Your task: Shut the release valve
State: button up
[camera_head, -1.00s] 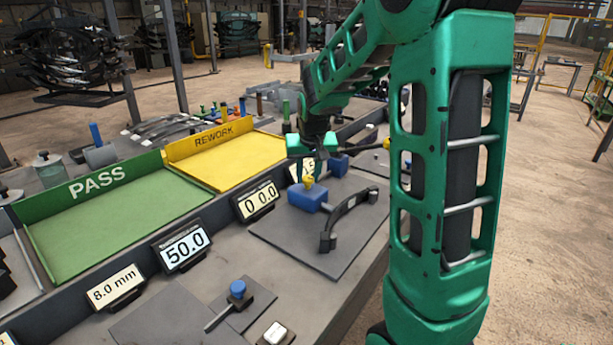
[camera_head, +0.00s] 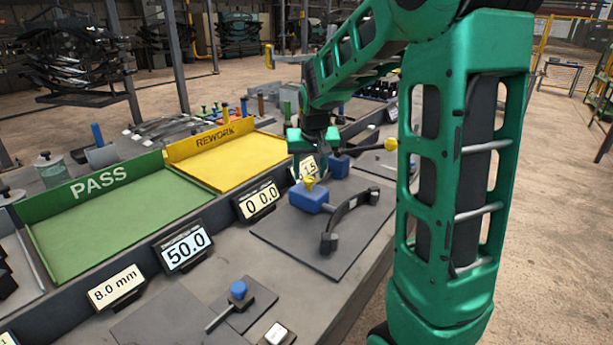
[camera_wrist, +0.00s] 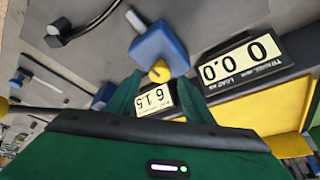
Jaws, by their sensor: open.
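My gripper (camera_head: 309,170) is open and points down over the bench, with its green fingers apart and nothing between them that I can make out. A blue block with a yellow knob (camera_head: 308,184) stands in front of it; in the wrist view the yellow knob (camera_wrist: 160,72) shows beyond and between the fingertips (camera_wrist: 160,84). A second blue block (camera_head: 339,165) sits just right of the gripper, with a dark lever ending in a yellow ball (camera_head: 391,144); its lever (camera_wrist: 40,109) is partly hidden in the wrist view. I cannot tell for certain which fitting is the release valve.
A black curved part (camera_head: 350,215) lies on the grey plate (camera_head: 300,255). Number displays (camera_head: 259,201) line the bench beside the green PASS tray (camera_head: 85,178) and yellow REWORK tray (camera_head: 212,132). A blue-knobbed lever (camera_head: 238,290) is nearer the front.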

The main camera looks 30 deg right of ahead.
jog(key=v, duration=0.8)
jog(key=shift+r, duration=0.35)
jog(key=shift+s, duration=0.15)
jog(key=s+a+f+g, duration=0.1)
jog(key=s+f, duration=0.2)
jog(key=s, duration=0.7)
jog(key=s+f+g+y, duration=0.1)
jog(key=s+f, duration=0.2)
jog(key=s, duration=0.8)
jog(key=s+a+f+m+g+y, duration=0.1)
jog(key=s+f+g, duration=0.1)
jog(key=s, duration=0.9)
jog(key=shift+a+f, duration=0.35)
jog(key=shift+f, duration=0.4)
